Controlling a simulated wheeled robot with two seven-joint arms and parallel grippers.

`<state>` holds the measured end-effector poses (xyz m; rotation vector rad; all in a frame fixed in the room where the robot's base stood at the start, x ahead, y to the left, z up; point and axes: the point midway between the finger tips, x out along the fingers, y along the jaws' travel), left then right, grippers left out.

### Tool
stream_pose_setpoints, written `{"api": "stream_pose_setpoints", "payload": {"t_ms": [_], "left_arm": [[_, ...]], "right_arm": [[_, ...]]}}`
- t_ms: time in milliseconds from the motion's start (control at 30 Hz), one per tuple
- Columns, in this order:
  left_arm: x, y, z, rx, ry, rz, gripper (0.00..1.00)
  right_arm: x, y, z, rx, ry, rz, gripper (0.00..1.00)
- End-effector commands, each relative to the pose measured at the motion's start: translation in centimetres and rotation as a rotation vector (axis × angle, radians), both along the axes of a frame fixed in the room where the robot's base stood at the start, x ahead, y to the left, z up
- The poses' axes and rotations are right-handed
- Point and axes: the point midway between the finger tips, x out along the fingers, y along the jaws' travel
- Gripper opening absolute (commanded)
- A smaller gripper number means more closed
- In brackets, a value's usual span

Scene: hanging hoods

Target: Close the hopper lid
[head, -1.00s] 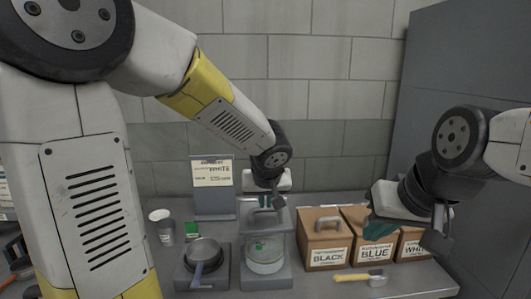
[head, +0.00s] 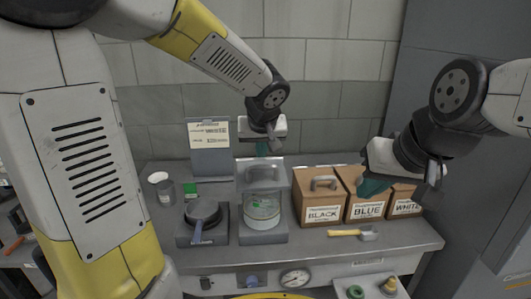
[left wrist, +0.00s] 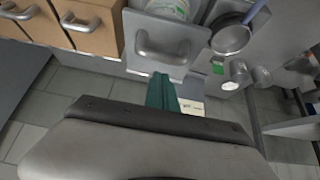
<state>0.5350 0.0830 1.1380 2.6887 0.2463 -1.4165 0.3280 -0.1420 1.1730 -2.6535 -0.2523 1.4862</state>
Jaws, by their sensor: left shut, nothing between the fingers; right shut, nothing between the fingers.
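The hopper (head: 264,238) is a grey block with a clear round bowl, standing mid-counter. Its grey lid (head: 275,177) stands raised at the back of the bowl, with a loop handle on its face. The lid (left wrist: 137,58) and its handle also show at the top of the left wrist view. My left gripper (head: 262,150) is shut and empty, just above and behind the lid's upper edge. In the left wrist view its teal fingers (left wrist: 160,92) are close to that edge; contact cannot be told. My right gripper (head: 372,188) is shut and empty, in front of the boxes.
A sign (head: 210,155) stands behind. A yellow-handled tool (head: 345,233) lies in front of the boxes.

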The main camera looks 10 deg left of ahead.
Motion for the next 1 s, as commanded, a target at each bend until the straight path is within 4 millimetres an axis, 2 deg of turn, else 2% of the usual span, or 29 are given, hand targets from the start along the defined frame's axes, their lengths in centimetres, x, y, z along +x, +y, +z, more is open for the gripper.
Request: {"api": "stream_pose_setpoints", "payload": {"t_ms": [33, 100, 400, 633, 767, 900, 1000], "left_arm": [[0.4, 0.0, 1.1, -0.003, -0.012, 0.001, 0.00], [-1.5, -0.4, 0.6, 0.000, -0.008, -0.006, 0.00], [-7.0, -1.6, -0.1, -0.001, -0.016, -0.006, 0.00], [-9.2, -1.8, -0.4, -0.002, -0.013, -0.004, 0.00], [-10.5, 0.1, 0.2, 0.002, 0.008, -0.004, 0.00], [-13.6, 3.6, 1.2, -0.014, 0.059, -0.036, 0.00], [-16.2, 5.3, 1.8, -0.049, 0.084, -0.092, 0.00]], "right_arm": [[0.0, 0.0, 0.0, 0.000, 0.000, 0.000, 0.00], [0.0, 0.0, 0.0, 0.000, 0.000, 0.000, 0.00], [0.0, 0.0, 0.0, 0.000, 0.000, 0.000, 0.00], [0.0, 0.0, 0.0, 0.000, 0.000, 0.000, 0.00], [0.0, 0.0, 0.0, 0.000, 0.000, 0.000, 0.00], [0.0, 0.0, 0.0, 0.000, 0.000, 0.000, 0.00], [0.0, 0.0, 0.0, 0.000, 0.000, 0.000, 0.00]]}}
